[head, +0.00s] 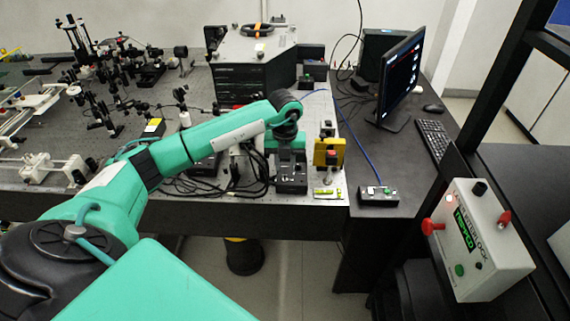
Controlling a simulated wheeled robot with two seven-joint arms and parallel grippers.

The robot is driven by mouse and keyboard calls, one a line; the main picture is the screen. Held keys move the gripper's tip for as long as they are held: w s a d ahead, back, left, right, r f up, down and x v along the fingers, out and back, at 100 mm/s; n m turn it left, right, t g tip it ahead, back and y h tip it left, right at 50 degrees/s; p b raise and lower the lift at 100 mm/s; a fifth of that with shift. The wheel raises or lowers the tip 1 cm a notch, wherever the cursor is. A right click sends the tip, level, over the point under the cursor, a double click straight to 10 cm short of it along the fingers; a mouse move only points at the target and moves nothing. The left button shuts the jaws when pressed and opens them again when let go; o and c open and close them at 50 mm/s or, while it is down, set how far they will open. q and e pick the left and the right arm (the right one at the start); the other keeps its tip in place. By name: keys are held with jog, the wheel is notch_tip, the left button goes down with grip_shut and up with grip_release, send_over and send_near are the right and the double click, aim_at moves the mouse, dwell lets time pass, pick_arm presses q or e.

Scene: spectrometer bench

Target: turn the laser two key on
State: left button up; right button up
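My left arm reaches in from the left over the optical bench (70,185). Its wrist bends down near the bench's front right edge. My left gripper (291,182) hangs there, seen from behind and small, low over dark equipment; its fingers are too unclear to tell open from shut. I cannot make out a laser two key; it may be hidden by the wrist or gripper. My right gripper is not in view.
A small button box (378,196) sits at the bench's right. A white interlock box (480,240) with red knobs is at the front right. A black instrument (252,78), monitor (400,72) and keyboard (440,143) stand behind. Loose black cables lie left of the gripper.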

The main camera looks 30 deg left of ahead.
pick_arm(q)
jog(key=shift+f, duration=0.95)
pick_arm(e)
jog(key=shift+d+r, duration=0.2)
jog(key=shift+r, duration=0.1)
pick_arm(q)
jog(key=shift+c, duration=0.2)
grip_shut()
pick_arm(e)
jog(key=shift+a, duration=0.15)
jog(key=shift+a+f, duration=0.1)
